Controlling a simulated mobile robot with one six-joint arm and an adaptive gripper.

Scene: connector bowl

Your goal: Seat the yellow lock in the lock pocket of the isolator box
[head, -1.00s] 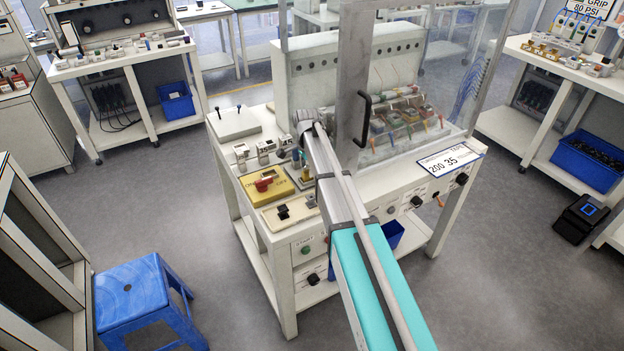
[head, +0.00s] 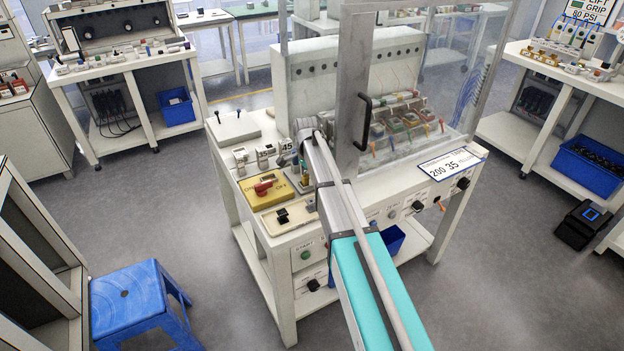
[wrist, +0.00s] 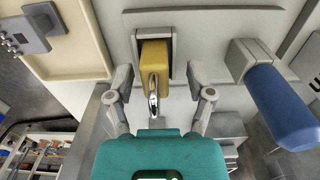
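The yellow lock (wrist: 154,66), a yellow block with a shiny metal shackle, sits in a dark-rimmed slot in a grey panel in the wrist view. My gripper (wrist: 160,80) is open, with one finger on each side of the lock and a gap on both sides. The isolator box (head: 268,189) seems to be the yellow box with a red handle on the bench in the head view. Its lock pocket cannot be made out. My arm hides the gripper in the head view.
A blue handle (wrist: 280,105) stands close right of the gripper in the wrist view. A cream tray (wrist: 90,62) with a grey part lies left. A clear guard with a black handle (head: 364,120) rises beside my arm.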

